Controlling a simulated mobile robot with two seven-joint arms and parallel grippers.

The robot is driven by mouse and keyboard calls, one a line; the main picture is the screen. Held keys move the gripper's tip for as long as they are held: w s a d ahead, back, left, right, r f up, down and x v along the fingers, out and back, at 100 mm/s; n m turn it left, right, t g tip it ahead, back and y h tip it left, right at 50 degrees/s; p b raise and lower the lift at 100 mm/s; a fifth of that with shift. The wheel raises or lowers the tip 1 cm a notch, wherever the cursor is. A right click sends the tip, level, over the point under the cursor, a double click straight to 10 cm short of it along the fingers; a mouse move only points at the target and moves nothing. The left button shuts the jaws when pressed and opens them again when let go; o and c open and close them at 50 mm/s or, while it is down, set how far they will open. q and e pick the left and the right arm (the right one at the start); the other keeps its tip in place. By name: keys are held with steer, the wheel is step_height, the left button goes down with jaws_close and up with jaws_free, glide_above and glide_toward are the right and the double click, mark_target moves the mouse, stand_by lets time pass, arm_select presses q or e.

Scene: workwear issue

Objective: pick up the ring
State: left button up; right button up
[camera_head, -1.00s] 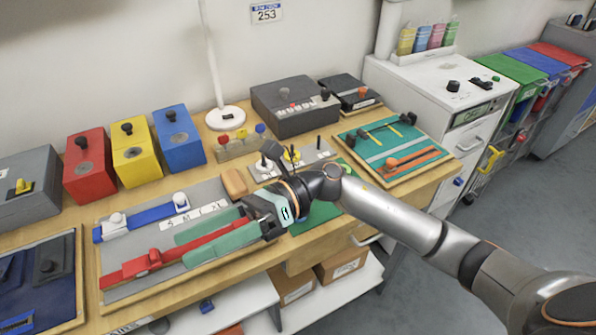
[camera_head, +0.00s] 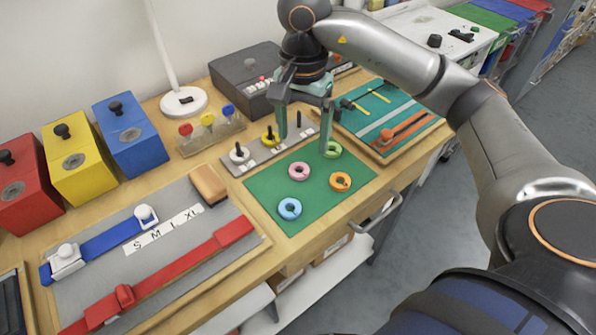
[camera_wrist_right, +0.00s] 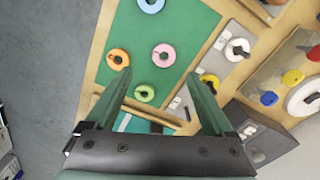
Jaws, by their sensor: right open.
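Several small rings lie flat on a green mat (camera_head: 262,190): a blue ring (camera_head: 290,208), a pink ring (camera_head: 299,171), an orange ring (camera_head: 340,181) and a green ring (camera_head: 331,149). A white ring (camera_head: 239,154) and a yellow ring (camera_head: 270,138) sit around pegs on a grey strip. My right gripper (camera_head: 304,134) points down above the mat's back edge, open and empty. One finger partly covers the green ring in the head view. In the right wrist view the green ring (camera_wrist_right: 145,93) shows between the fingers, nearer the left one. My left gripper is out of view.
The grey peg strip (camera_head: 262,158) stands behind the mat, with a rack of coloured knobs (camera_head: 210,135) behind it. A green tool board (camera_head: 375,112) lies to the right. A grey size board (camera_head: 190,245) with red and blue straps lies to the left.

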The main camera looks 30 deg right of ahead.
mark_target(299, 173)
steer(key=f, duration=0.8)
steer(key=shift+w+a+f, duration=0.1)
steer(key=shift+w+f, duration=0.05)
steer(key=shift+w, duration=0.15)
jaws_close()
stand_by(0.4)
